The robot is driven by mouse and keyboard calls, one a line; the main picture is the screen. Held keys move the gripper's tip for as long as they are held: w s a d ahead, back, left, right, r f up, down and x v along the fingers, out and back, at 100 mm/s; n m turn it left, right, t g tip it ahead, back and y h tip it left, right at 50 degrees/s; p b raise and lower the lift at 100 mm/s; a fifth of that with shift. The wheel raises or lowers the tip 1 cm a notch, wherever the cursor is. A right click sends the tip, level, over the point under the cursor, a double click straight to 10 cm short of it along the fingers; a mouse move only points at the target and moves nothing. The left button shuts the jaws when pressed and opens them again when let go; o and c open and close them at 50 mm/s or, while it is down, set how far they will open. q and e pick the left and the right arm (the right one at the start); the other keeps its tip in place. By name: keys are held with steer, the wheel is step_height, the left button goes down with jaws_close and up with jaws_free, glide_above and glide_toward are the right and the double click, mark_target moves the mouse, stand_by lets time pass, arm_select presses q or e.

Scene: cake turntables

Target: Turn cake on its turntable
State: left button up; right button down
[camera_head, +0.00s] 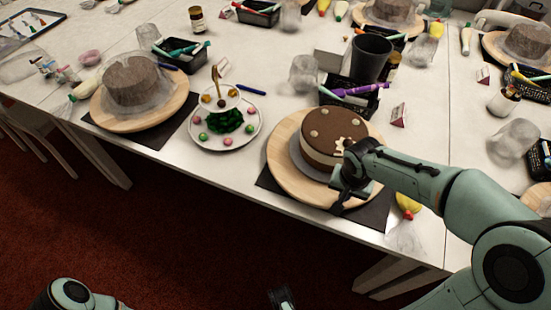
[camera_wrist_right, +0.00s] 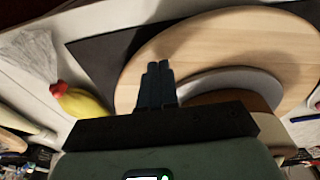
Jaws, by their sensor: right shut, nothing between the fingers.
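A brown cake (camera_head: 335,134) with a cream side and small toppings stands on a grey board on a round wooden turntable (camera_head: 281,176). The turntable sits on a dark mat (camera_head: 377,212) near the table's front edge. My right gripper (camera_head: 342,203) is at the front right of the cake, over the turntable's rim. In the right wrist view its fingers (camera_wrist_right: 158,68) are together and empty, over the wood (camera_wrist_right: 205,37) beside the grey board (camera_wrist_right: 215,84). I cannot tell whether they touch the wood. Part of my left gripper (camera_head: 282,297) shows at the bottom edge, its fingers unclear.
A tiered sweets stand (camera_head: 228,135) is left of the cake. Another cake under plastic (camera_head: 131,81) stands on a turntable farther left. A dark cup (camera_head: 371,58) and a pen basket (camera_head: 350,97) are behind the cake. A yellow-red piping bag (camera_head: 408,206) lies right of the mat.

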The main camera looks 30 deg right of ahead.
arm_select(q)
steer(key=shift+w+r+p, duration=0.15)
steer(key=shift+r+p, duration=0.15)
steer(key=shift+r, duration=0.4)
arm_select(e)
steer(key=shift+r, duration=0.75)
arm_select(q)
steer(key=shift+d, duration=0.1)
arm_select(e)
steer(key=shift+r, duration=0.35)
arm_select(q)
steer(key=r+p, duration=0.2)
steer(key=w+r+p, duration=0.1)
steer(key=r+p, duration=0.1)
steer(key=shift+w+r, duration=0.1)
steer(key=shift+r, duration=0.2)
arm_select(e)
step_height(320, 180, up, 5)
steer(key=shift+r, duration=0.15)
